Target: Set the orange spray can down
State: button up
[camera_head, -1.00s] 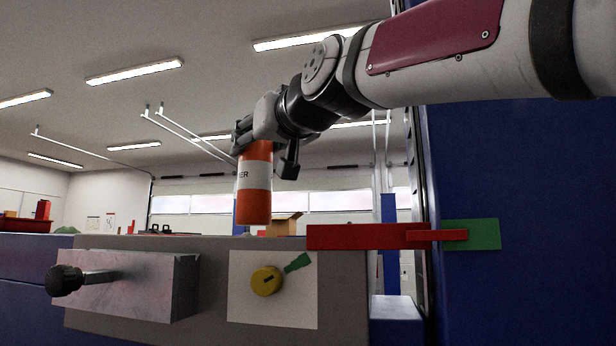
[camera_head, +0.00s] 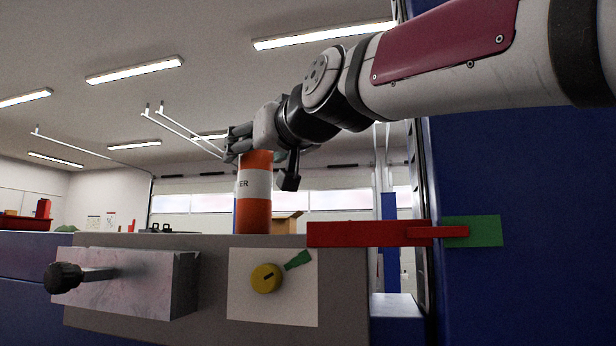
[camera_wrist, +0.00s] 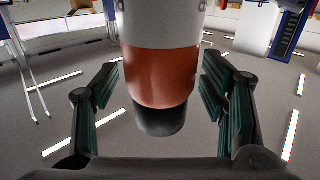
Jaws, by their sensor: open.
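The orange spray can (camera_head: 255,210) has a white band with dark lettering. In the head view it is upright behind the top edge of the grey panel, which hides its base, so contact with a surface cannot be seen. My gripper (camera_head: 238,146) is at the can's upper end. In the wrist view the can (camera_wrist: 162,75) shows a white part, an orange part and a dark end. It lies between the spread fingers of my gripper (camera_wrist: 158,82), with gaps on both sides.
The grey panel (camera_head: 215,315) carries a metal block with a black knob (camera_head: 62,278) and a yellow dial (camera_head: 266,278) on a white plate. A red bar (camera_head: 350,235) runs right to a green plate (camera_head: 485,233). A cardboard box (camera_head: 287,224) is behind the can.

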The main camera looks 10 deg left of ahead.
jog(key=b+v, duration=0.3)
jog(key=v, duration=0.9)
jog(key=shift+r, duration=0.1)
